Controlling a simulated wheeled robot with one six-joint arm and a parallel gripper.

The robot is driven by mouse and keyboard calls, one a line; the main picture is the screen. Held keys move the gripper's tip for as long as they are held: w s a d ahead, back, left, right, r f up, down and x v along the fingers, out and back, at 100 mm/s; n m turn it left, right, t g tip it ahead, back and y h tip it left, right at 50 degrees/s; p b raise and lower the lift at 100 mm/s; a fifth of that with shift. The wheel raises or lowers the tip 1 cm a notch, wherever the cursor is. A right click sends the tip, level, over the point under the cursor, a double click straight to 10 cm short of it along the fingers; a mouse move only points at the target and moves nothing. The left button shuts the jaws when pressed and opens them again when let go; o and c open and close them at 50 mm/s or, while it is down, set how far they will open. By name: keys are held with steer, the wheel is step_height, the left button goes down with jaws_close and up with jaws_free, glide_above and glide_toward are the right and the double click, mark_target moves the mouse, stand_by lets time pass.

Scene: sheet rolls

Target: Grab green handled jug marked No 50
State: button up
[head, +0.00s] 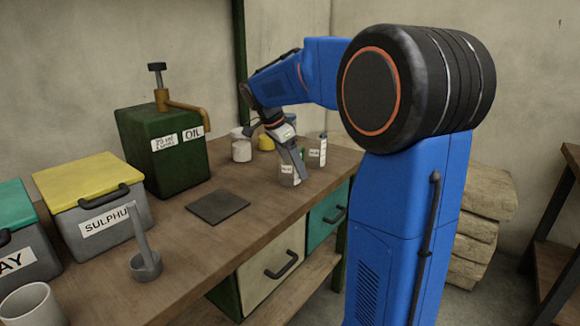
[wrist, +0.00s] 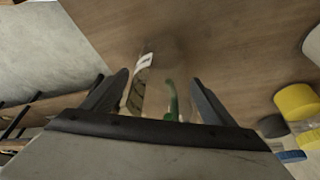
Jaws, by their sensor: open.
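A grey jug with a white label (head: 288,175) stands on the workbench, partly behind my gripper (head: 297,168). A second labelled jug (head: 317,152) stands just behind it to the right. A bit of green shows between them, and I cannot tell which jug it belongs to. In the wrist view my gripper (wrist: 160,78) is open, with one finger on each side of a greyish jug (wrist: 158,62). That jug has a pale label and a green handle (wrist: 171,98). The label writing is too small to read, and contact with the fingers cannot be told.
White (head: 241,147) and yellow (head: 265,142) containers stand left of the jugs, near my gripper. The bench front near the plate is clear.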

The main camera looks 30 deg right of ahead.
steer(key=shift+x, duration=1.2)
steer(key=c, duration=1.2)
